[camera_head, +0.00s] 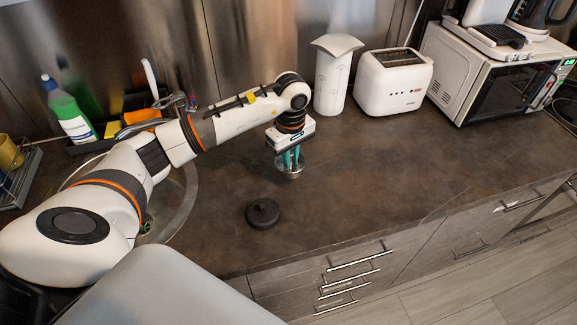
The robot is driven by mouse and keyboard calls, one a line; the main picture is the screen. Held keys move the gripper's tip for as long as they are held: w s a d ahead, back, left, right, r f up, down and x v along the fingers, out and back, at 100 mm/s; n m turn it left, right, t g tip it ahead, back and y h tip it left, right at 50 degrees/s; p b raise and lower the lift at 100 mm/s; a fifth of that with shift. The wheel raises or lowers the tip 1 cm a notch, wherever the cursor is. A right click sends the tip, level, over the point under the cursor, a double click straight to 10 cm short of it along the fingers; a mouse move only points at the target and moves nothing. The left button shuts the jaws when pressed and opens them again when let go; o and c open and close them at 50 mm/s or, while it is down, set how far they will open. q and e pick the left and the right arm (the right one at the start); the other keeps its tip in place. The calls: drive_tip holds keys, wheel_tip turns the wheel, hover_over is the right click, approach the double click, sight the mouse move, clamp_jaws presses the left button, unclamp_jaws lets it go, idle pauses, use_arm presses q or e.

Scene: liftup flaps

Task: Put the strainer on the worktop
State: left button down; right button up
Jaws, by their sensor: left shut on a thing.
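My left gripper (291,157) points down over the brown worktop (370,178). Its teal fingers are shut on a small metal strainer (289,171). The strainer is low, at or just above the worktop; I cannot tell whether it touches. The gripper hides part of its upper side. My right gripper is not in view.
A round black object (263,213) lies on the worktop in front of the strainer. A white vase-like container (334,77), a white toaster (393,82) and a microwave (487,80) stand at the back. A green-and-white bottle (70,112) stands left.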

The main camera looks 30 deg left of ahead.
use_arm(q)
wheel_tip(320, 180, down, 2)
drive_tip(key=shift+d+f, duration=0.15)
drive_tip(key=shift+f, duration=0.1)
wheel_tip(320, 180, down, 3)
drive_tip(key=shift+f+p, duration=0.1)
drive_tip(key=shift+p, duration=0.55)
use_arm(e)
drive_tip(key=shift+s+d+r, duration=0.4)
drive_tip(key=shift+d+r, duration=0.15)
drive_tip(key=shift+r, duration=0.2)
use_arm(q)
drive_tip(key=shift+f+b, duration=0.2)
drive_tip(key=shift+b, duration=0.1)
drive_tip(key=c, duration=1.4)
unclamp_jaws()
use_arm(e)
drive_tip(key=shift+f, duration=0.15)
